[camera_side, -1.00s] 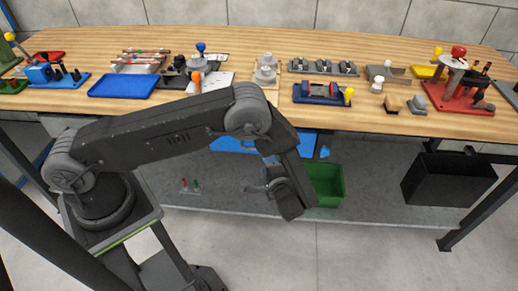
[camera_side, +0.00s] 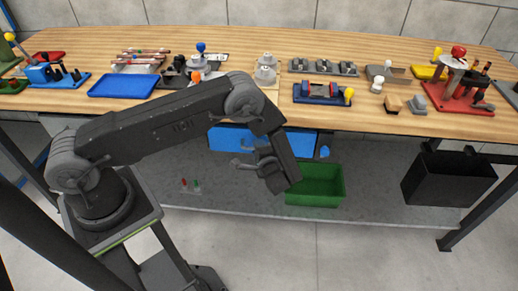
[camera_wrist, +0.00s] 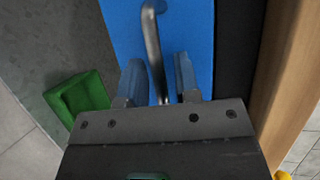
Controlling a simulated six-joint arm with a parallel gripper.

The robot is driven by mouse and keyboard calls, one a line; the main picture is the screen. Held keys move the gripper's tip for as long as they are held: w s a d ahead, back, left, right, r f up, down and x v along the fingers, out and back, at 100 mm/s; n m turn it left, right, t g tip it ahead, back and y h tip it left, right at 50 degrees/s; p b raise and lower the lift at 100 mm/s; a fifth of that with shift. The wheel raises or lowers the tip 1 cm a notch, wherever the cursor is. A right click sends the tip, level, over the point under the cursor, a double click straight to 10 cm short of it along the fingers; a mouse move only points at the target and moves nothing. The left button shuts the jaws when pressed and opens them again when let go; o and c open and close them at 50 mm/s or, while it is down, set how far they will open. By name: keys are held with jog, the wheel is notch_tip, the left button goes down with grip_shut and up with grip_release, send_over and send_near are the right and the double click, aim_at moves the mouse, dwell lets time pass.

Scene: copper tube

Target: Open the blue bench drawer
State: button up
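The blue bench drawer (camera_side: 298,143) sits under the bench top, its front partly hidden behind my arm in the side view. Its blue front (camera_wrist: 195,30) fills the upper middle of the wrist view. A grey metal bar handle (camera_wrist: 153,45) runs down from the front's top edge to between my fingers. My gripper (camera_wrist: 158,80) is open, with one finger on each side of the handle's lower end and a visible gap to both. In the side view my gripper (camera_side: 242,157) is in front of the drawer. The drawer looks shut, though my arm hides part of it.
A green bin (camera_side: 318,186) stands on the lower shelf (camera_side: 350,208) just right of my wrist. A black box (camera_side: 448,180) hangs at the right. The wooden bench top (camera_side: 225,100) above carries trays and fixtures. The floor in front is clear.

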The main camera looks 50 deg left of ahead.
grip_shut()
jog(key=shift+s+d, duration=0.1)
jog(key=s+d, duration=1.8)
jog(key=shift+o, duration=0.9)
grip_release()
